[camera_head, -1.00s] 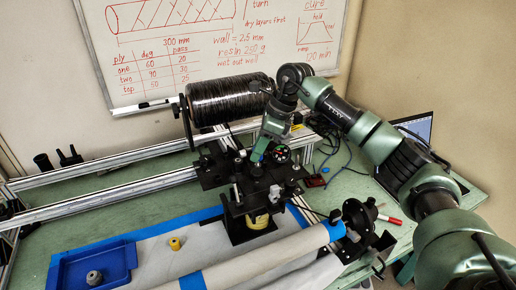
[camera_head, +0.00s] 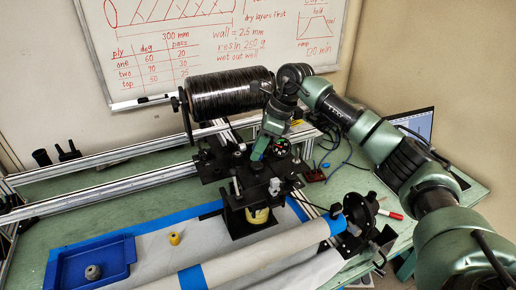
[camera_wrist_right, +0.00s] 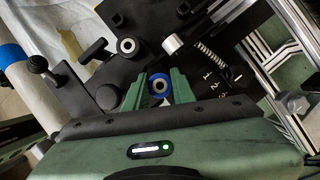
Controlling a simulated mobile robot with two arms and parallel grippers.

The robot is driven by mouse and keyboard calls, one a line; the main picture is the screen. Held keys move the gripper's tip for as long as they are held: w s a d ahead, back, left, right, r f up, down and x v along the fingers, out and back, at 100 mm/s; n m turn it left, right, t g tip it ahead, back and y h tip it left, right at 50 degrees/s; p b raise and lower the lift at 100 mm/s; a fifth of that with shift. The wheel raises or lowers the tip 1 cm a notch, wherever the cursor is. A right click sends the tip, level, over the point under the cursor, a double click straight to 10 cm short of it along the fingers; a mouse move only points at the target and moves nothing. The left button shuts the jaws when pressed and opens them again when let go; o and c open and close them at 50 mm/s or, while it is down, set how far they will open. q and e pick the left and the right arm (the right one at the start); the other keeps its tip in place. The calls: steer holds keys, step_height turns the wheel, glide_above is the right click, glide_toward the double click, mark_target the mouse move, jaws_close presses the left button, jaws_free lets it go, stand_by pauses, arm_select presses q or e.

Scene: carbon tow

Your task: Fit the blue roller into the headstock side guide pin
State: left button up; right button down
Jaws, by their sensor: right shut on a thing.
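The blue roller (camera_wrist_right: 159,84) is between the green fingers of my right gripper (camera_wrist_right: 160,90) in the right wrist view. Its pale centre with a dark hole faces the camera. The gripper is shut on it, low over the black carriage plate (camera_wrist_right: 222,72). I cannot tell whether a pin is inside the roller. In the head view the right gripper (camera_head: 259,152) points down at the carriage (camera_head: 225,168), and a small bit of blue shows at its tips. My left gripper is not in view.
A grey roller (camera_wrist_right: 127,44) is on the plate near the gripper. A spring (camera_wrist_right: 212,58) and marks 1, 2, 3 lie to the right. A blue tray (camera_head: 88,268) with a grey part and a yellow roller (camera_head: 174,238) are at front left.

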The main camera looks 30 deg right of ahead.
steer(key=shift+s+f, duration=0.1)
steer(key=shift+f, duration=0.1)
steer(key=c, duration=1.1)
jaws_free()
steer(key=shift+d+r, duration=0.2)
steer(key=shift+r, duration=0.25)
steer(key=b+v, duration=0.1)
steer(key=v, duration=0.5)
steer(key=shift+r+b, duration=0.4)
steer(key=shift+r, duration=0.05)
